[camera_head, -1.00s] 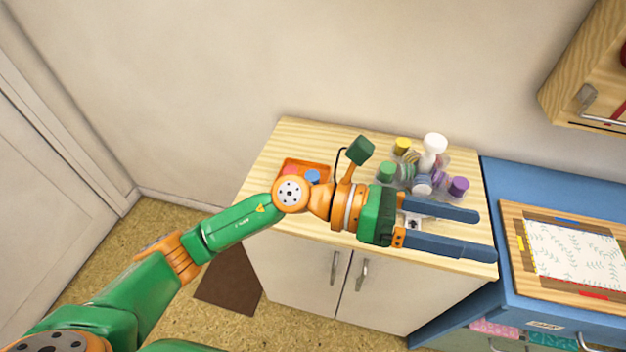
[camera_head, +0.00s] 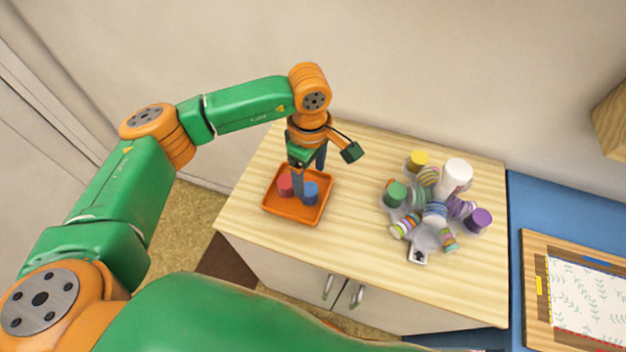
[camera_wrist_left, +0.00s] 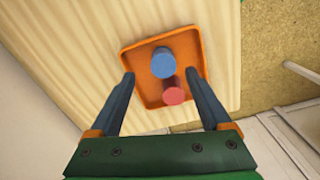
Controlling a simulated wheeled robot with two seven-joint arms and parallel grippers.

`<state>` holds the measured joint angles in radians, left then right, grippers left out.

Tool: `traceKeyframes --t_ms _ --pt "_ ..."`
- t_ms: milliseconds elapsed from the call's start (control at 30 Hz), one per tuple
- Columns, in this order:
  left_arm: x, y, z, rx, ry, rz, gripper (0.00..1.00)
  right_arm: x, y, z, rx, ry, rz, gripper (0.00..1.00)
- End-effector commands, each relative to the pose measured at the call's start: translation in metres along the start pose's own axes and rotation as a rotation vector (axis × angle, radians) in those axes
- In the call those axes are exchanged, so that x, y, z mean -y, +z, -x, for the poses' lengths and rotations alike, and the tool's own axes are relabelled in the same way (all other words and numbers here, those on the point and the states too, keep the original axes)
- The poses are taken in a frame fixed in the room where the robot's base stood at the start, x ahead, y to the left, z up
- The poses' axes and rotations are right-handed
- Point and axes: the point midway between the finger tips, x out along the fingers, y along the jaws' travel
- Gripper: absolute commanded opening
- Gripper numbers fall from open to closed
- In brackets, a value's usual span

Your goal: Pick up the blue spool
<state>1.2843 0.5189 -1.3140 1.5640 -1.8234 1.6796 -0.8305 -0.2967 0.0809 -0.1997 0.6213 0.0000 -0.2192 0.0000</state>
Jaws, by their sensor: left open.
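The blue spool (camera_head: 310,193) stands in a small orange tray (camera_head: 296,215) on the light wooden cabinet top, beside a red spool (camera_head: 285,185). In the left wrist view the blue spool (camera_wrist_left: 163,62) is farther from me than the red spool (camera_wrist_left: 174,95), and both lie between the lines of my fingers. My left gripper (camera_head: 308,180) points down over the tray. It is open and empty, its two fingers also showing in the left wrist view (camera_wrist_left: 164,85). I cannot tell how far the fingertips are above the tray. My right gripper is not in view.
A clear rack (camera_head: 415,234) with yellow, green, purple and striped rolls and a white bottle (camera_head: 457,175) stands on the right of the cabinet top. Free wood lies between it and the tray. A blue desk (camera_head: 540,205) with a framed board is farther right.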

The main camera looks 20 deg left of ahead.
Motion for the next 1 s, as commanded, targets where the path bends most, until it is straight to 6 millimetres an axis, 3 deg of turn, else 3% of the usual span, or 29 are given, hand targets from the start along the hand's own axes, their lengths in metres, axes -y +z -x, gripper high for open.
traceKeyframes --t_ms 100,200,467,700,767,1000 --pt "0.004 0.0 -0.018 0.001 -0.007 0.001 0.81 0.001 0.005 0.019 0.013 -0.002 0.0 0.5" --pt "0.003 0.0 -0.037 0.002 -0.004 0.002 0.81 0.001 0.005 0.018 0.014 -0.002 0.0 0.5" --pt "0.002 0.0 -0.043 0.002 0.0 0.001 0.79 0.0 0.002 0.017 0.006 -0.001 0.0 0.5" --pt "0.002 0.0 -0.043 0.003 0.0 0.0 0.14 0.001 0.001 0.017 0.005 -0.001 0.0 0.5" --pt "0.002 0.0 -0.043 0.003 0.0 0.0 0.0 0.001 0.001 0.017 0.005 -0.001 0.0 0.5" --pt "0.002 0.0 -0.042 0.003 0.001 0.001 0.0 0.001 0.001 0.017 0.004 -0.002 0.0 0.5"
